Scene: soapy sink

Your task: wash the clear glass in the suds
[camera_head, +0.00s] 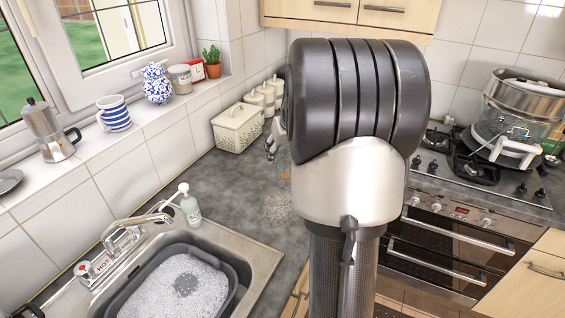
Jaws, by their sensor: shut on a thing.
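My gripper (272,145) shows only in part, at the left edge of my large dark arm link, above the grey worktop. It is shut on the clear glass (285,177), which is faint and mostly hidden behind my arm. The white suds (160,299) fill a grey basin (238,290) set in the steel sink at the lower left, with a darker gap in the foam. The glass is apart from the suds, up and to the right of the basin.
A soap bottle (190,205) and a tap (125,238) stand at the sink's back edge. A cream bread bin (237,128) and canisters (268,95) line the wall. A hob with a steel pot (528,95) is at right. The worktop between sink and bin is clear.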

